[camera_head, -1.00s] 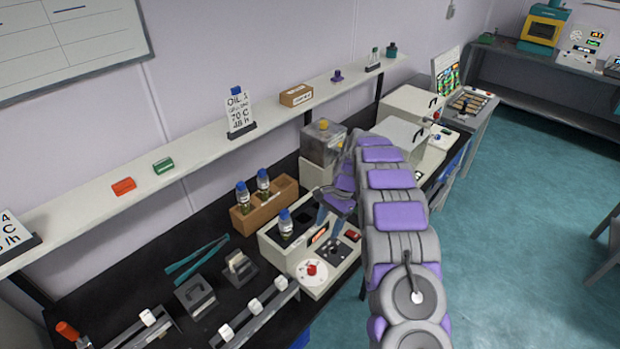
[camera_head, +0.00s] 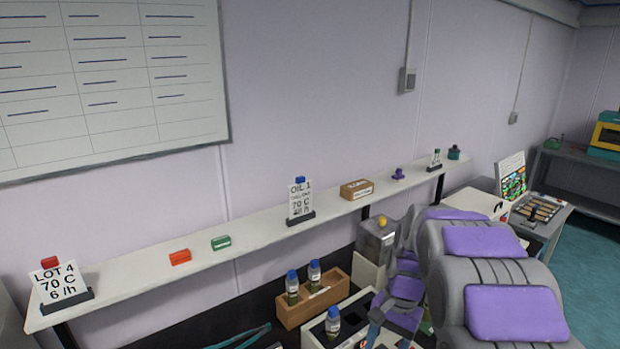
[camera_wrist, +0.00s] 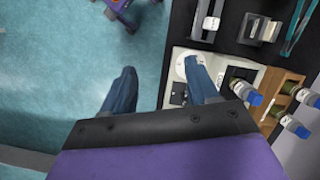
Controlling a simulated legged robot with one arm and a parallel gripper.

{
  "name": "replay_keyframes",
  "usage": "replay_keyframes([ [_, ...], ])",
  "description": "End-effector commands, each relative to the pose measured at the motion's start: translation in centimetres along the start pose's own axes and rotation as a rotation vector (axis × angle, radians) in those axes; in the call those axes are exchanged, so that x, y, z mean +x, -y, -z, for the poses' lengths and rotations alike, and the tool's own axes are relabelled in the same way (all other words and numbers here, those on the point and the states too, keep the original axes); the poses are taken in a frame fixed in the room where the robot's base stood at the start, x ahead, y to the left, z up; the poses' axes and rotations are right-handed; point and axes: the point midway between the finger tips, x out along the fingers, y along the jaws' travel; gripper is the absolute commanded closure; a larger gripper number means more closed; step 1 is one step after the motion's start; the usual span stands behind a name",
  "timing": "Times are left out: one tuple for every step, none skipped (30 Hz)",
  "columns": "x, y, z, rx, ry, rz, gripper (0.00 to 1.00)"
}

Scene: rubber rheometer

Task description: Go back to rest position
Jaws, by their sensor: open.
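My gripper (camera_wrist: 160,90) is open and empty in the wrist view, its two blue fingers spread apart. One finger overlaps the edge of the white instrument (camera_wrist: 172,62) on the black bench; the other is over the teal floor. In the head view my gripper (camera_head: 374,322) shows only partly at the lower edge, beside the blue-capped bottle (camera_head: 333,322) on the instrument. I cannot tell whether it touches anything there. My purple and grey arm covers the lower right of the head view.
A wooden rack (camera_head: 312,302) with two blue-capped bottles stands behind the instrument. A white shelf (camera_head: 130,273) above carries signs, a box and small blocks. The teal floor (camera_wrist: 50,80) is open at the left of the wrist view.

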Motion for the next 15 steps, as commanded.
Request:
replay_keyframes([
  [-0.4, -0.5, -1.5, -0.027, -0.012, -0.004, 0.41],
  [-0.4, -0.9, -2.3, -0.044, -0.014, -0.009, 0.41],
  [-0.6, -1.4, -3.4, -0.066, -0.019, -0.015, 0.41],
  [-0.7, -1.8, -4.2, -0.083, -0.024, -0.018, 0.41],
  [-0.7, -2.2, -4.9, -0.1, -0.027, -0.022, 0.41],
  [-0.7, -2.8, -6.1, -0.122, -0.031, -0.028, 0.41],
  [-0.8, -3.2, -6.9, -0.14, -0.034, -0.032, 0.41],
  [-0.7, -3.6, -7.7, -0.157, -0.037, -0.037, 0.41],
  [-0.7, -4.2, -8.7, -0.181, -0.042, -0.042, 0.41],
  [-0.6, -4.6, -9.6, -0.197, -0.044, -0.046, 0.41],
  [-0.5, -5.1, -10.4, -0.215, -0.045, -0.051, 0.41],
  [-0.4, -5.7, -11.4, -0.238, -0.051, -0.056, 0.41],
  [-0.3, -6.2, -12.2, -0.257, -0.054, -0.061, 0.41],
  [0.0, -6.7, -13.0, -0.275, -0.054, -0.067, 0.41],
  [0.2, -7.3, -14.0, -0.298, -0.058, -0.072, 0.41],
])
